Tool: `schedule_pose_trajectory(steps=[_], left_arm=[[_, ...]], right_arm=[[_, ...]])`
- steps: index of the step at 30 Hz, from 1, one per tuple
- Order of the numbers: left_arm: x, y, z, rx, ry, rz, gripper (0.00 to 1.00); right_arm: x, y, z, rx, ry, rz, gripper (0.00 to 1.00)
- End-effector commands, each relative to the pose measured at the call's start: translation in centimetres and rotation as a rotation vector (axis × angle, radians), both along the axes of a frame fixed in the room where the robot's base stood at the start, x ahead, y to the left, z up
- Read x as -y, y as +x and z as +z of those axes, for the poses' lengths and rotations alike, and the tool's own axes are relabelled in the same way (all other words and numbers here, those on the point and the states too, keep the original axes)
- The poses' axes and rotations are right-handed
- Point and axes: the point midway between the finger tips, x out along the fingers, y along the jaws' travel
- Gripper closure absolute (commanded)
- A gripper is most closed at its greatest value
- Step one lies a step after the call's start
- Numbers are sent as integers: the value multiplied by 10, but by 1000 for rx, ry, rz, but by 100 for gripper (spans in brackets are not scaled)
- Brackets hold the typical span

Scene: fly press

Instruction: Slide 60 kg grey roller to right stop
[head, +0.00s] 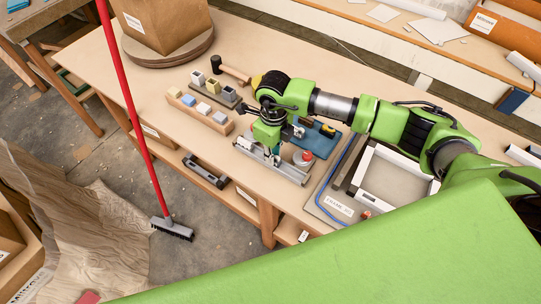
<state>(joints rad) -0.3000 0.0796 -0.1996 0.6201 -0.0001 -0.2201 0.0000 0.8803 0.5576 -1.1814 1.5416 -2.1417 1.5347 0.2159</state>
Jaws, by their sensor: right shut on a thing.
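My right gripper (273,149) points down at a long grey metal rail (292,176) near the front edge of the workbench. It is shut on a small part at the rail, apparently the grey roller, which the fingers mostly hide. I cannot make out the roller's outline or any weight marking. The rail's right end lies to the right of the gripper, and the stop there is too small to tell. My left gripper is not in view.
A red-topped round object (303,158) stands close right of the gripper. Behind it is a blue mat (325,146) with tools. Wooden blocks (190,105) with small cubes sit to the left. A labelled frame tray (392,178) lies to the right.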

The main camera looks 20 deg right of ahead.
Motion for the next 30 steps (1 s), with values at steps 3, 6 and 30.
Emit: schedule_pose_trajectory(steps=[3,6,30], left_arm=[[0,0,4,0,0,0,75],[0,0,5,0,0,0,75],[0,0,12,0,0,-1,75]], right_arm=[[4,-6,0,-2,-2,0,100],[6,-9,0,-3,-1,-1,100],[18,-25,0,-3,-1,0,100]])
